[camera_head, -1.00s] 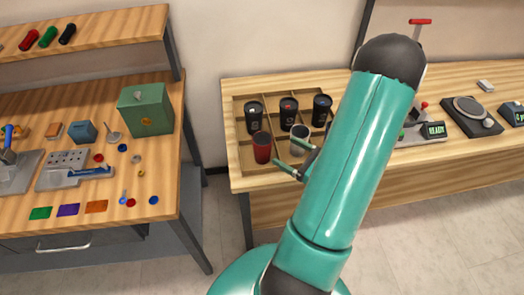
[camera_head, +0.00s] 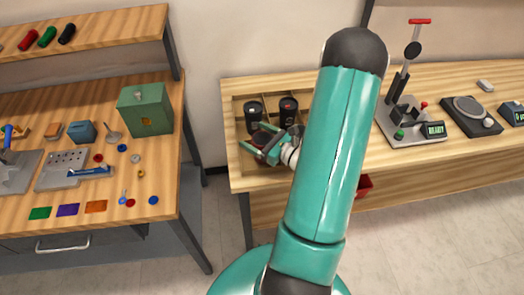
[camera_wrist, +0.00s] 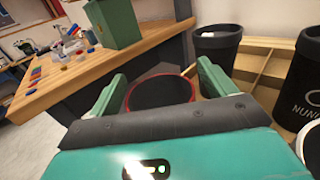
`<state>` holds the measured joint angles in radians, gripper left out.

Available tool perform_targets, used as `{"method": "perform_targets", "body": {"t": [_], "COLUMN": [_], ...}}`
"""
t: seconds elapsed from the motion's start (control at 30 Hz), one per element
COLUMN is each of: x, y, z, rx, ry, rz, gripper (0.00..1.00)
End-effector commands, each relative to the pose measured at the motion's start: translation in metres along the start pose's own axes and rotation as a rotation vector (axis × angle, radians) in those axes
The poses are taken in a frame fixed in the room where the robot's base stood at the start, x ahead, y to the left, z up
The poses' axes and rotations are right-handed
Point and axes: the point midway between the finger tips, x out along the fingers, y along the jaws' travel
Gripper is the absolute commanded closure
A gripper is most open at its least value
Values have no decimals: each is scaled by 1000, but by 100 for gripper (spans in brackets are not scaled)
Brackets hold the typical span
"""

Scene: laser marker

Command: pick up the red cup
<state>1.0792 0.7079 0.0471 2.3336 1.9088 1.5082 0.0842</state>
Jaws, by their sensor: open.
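The red cup (camera_head: 261,139) stands in the front left part of the wooden divided tray (camera_head: 237,116), mostly covered by my gripper in the head view. In the wrist view the red cup (camera_wrist: 160,92) shows its red rim and dark inside. My gripper (camera_head: 247,135) is open, with one teal finger on each side of the cup. In the wrist view the fingers of my gripper (camera_wrist: 162,72) flank the rim with a gap on each side. I cannot tell how deep the fingers reach along the cup.
Black cups (camera_head: 253,111) (camera_head: 288,106) stand behind the red cup. In the wrist view, one black cup (camera_wrist: 215,50) is close behind the right finger. A pale rim (camera_wrist: 309,145) shows at lower right. A lever press (camera_head: 408,105) stands right of my arm. A workbench (camera_head: 95,185) is left.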

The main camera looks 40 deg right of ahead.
Motion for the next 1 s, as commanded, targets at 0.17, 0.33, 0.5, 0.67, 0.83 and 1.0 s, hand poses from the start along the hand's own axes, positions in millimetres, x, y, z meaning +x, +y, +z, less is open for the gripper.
{"method": "perform_targets", "body": {"t": [0.17, 0.33, 0.5, 0.67, 0.83, 1.0], "x": [0, -1, -1, -1, 0, 0], "y": [0, 0, 0, 0, 0, 0], "z": [0, 0, 0, 2, 10, 29], "rx": [0, 0, 0, 0, -1, -3], "ry": [0, 0, -1, -1, -1, -2], "rz": [0, 0, 0, 0, 0, 1], "gripper": [31, 51, 51, 51, 51, 51]}}
